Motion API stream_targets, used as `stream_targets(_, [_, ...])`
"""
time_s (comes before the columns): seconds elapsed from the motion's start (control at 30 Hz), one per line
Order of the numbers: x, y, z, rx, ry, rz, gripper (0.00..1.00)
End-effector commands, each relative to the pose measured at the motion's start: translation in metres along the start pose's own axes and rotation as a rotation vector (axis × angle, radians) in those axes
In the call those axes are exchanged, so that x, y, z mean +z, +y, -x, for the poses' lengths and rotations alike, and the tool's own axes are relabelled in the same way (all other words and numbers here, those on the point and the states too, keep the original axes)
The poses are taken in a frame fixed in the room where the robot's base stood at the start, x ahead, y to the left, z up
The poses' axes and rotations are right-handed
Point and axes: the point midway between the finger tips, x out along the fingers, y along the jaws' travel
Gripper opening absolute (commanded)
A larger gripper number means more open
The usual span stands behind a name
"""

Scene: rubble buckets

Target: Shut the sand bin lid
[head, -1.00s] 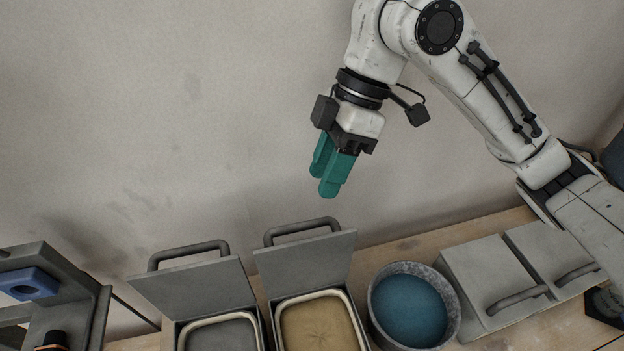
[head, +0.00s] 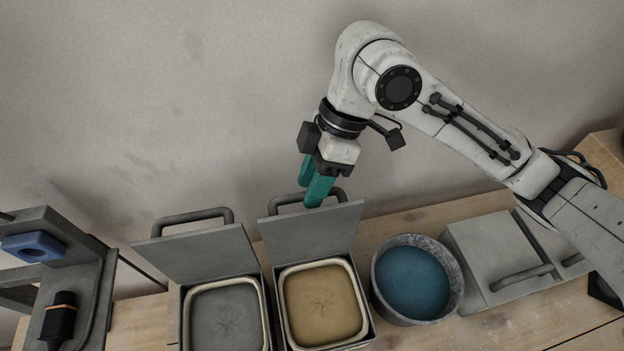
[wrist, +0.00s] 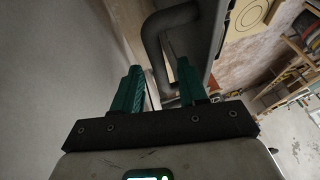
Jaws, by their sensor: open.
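The sand bin (head: 359,325) holds tan sand (head: 322,303) and stands on the wooden bench. Its grey lid (head: 312,238) is up, tilted back toward the wall, with a dark bar handle (head: 283,202) along its upper edge. My gripper (head: 309,194) has teal fingers and is open, at the handle's height in the head view. One finger overlaps the handle there. In the wrist view my gripper (wrist: 158,84) has a dark handle (wrist: 152,42) running between and beyond its fingertips. I cannot tell whether they touch it.
A second bin with grey contents (head: 225,317) stands left with its lid (head: 197,252) also up. A round bucket of blue material (head: 413,283) stands right, beside closed grey bins (head: 489,259). A rack (head: 75,262) with a blue part is far left.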

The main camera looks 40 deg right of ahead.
Motion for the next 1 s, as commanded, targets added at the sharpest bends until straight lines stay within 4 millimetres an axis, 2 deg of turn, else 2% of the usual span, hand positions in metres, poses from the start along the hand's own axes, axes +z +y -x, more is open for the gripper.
stream_targets(0.33, [0.0, 0.0002, -0.0033, 0.001, 0.001, 0.0, 0.41])
stream_targets(0.77, [0.0, 0.0002, -0.003, 0.001, 0.001, 0.0, 0.0])
stream_targets(1.0, [0.0, 0.0002, -0.003, 0.001, 0.0, 0.0, 0.0])
